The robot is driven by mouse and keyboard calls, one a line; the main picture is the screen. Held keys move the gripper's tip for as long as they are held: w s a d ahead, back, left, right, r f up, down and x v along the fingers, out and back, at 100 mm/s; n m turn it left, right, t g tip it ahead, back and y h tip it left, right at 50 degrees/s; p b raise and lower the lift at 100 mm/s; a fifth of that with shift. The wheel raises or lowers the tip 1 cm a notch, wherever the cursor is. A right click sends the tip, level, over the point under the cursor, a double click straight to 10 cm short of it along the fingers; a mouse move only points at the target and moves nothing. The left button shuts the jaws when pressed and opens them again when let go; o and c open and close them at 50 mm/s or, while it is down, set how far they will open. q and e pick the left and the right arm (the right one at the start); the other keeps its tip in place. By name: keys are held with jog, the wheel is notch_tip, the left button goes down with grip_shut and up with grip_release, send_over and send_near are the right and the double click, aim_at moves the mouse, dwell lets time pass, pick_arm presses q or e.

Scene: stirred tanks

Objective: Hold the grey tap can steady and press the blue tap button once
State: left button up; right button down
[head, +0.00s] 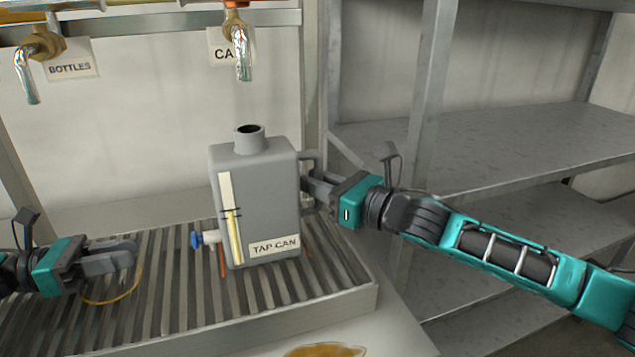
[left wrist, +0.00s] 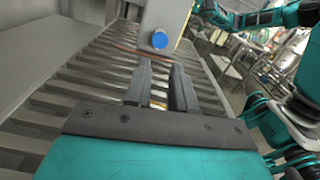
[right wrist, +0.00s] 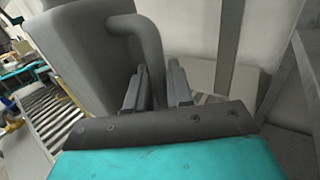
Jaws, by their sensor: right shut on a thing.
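The grey tap can (head: 255,190) stands upright on a slatted drain rack, with a "TAP CAN" label and a sight strip showing yellow at the bottom. The blue tap button (head: 196,240) sticks out from its lower left side; it also shows in the left wrist view (left wrist: 159,40), just beyond the fingertips. My right gripper (head: 308,187) is shut on the can's side handle (right wrist: 150,45). My left gripper (head: 135,250) is left of the button, apart from it, pointing toward it, with an empty gap between its fingers (left wrist: 162,72).
A tap (head: 240,60) hangs above the can, and another (head: 28,70) hangs at the upper left. Metal shelves (head: 500,150) stand at the right. A brown stain (head: 325,351) lies in front.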

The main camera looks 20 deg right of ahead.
pick_arm(q)
grip_shut()
dwell(1.4)
